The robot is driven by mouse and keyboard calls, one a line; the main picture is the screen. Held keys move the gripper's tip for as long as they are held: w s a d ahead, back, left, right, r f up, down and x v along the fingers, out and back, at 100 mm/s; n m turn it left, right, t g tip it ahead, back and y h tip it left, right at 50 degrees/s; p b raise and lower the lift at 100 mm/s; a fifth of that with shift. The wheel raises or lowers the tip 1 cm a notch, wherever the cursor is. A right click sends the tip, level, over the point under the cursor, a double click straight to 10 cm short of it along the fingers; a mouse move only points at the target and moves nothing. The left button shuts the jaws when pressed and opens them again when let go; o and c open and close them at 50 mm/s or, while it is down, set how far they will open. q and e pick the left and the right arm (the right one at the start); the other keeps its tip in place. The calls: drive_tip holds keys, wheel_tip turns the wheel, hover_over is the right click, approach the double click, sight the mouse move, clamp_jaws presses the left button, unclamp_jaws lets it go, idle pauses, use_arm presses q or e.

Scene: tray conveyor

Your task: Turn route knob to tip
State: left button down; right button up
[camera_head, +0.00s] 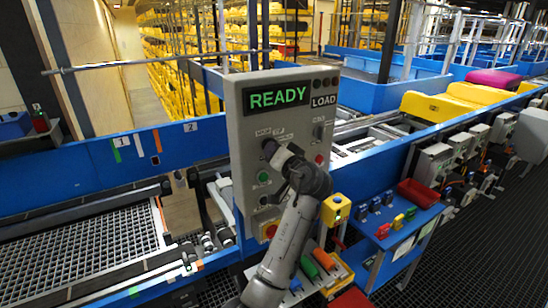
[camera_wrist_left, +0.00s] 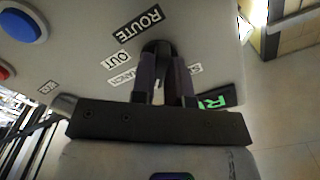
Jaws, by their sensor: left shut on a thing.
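The grey control panel (camera_head: 240,122) stands upright in the middle of the head view, with a green READY display (camera_head: 278,96) and a LOAD label (camera_head: 323,100). My left gripper (camera_head: 270,149) reaches the panel's upper left part and hides the route knob there. In the left wrist view the gripper (camera_wrist_left: 163,85) is shut on the dark route knob (camera_wrist_left: 157,47), between its fingers. The knob's pointing direction is hidden by the fingers. My right gripper is not in view.
A green button (camera_head: 263,177) sits below the gripper on the panel. A yellow box with a button (camera_head: 336,209) is at the panel's lower right. A blue shelf (camera_head: 392,232) with coloured parts stands right; a mesh conveyor (camera_head: 85,250) lies left.

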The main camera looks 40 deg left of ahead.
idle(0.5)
use_arm(q)
drive_tip(key=c, duration=1.1)
unclamp_jaws()
drive_tip(key=shift+b+v, duration=0.75)
drive_tip(key=shift+v, duration=6.2)
